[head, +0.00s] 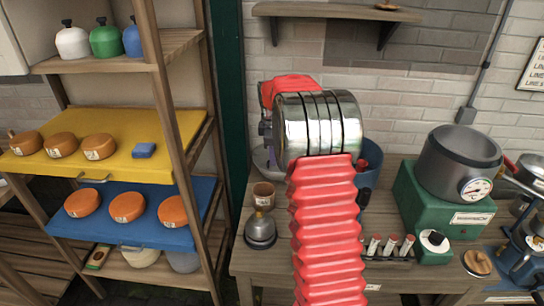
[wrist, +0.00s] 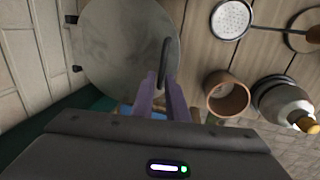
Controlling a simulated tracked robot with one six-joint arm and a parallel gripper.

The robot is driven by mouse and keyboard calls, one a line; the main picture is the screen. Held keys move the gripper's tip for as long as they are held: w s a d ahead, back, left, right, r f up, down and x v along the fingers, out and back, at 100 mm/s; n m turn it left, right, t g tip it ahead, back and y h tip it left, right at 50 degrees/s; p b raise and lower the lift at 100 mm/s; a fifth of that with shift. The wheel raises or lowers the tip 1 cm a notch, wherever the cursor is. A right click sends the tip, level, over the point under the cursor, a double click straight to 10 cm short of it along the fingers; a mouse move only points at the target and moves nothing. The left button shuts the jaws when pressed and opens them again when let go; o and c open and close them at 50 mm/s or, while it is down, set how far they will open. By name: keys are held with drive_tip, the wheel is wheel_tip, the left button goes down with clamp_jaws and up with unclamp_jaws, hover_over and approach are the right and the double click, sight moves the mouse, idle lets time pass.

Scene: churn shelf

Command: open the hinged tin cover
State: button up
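A round grey metal cover (wrist: 120,45) fills the upper left of the wrist view, with two dark hinge tabs at its left edge. A dark bar handle (wrist: 167,50) stands at its right side. My gripper (wrist: 163,78) has its two purple fingers either side of the handle's lower end. The handle shows in the narrow gap between the fingertips; I cannot tell whether they press on it. The cover lies flat against its tin as far as I can see. In the head view my red and silver arm hides most of the tin and gripper.
A brown pot (head: 264,195) and a grey oil can (head: 261,230) stand near on the wooden bench. A blue container (head: 369,170) is behind my arm. A large grey pot (head: 457,160) on a green base is to the right. A cheese shelf (head: 185,150) stands at left.

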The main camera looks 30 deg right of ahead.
clamp_jaws()
drive_tip(key=shift+r, duration=0.1)
idle(0.8)
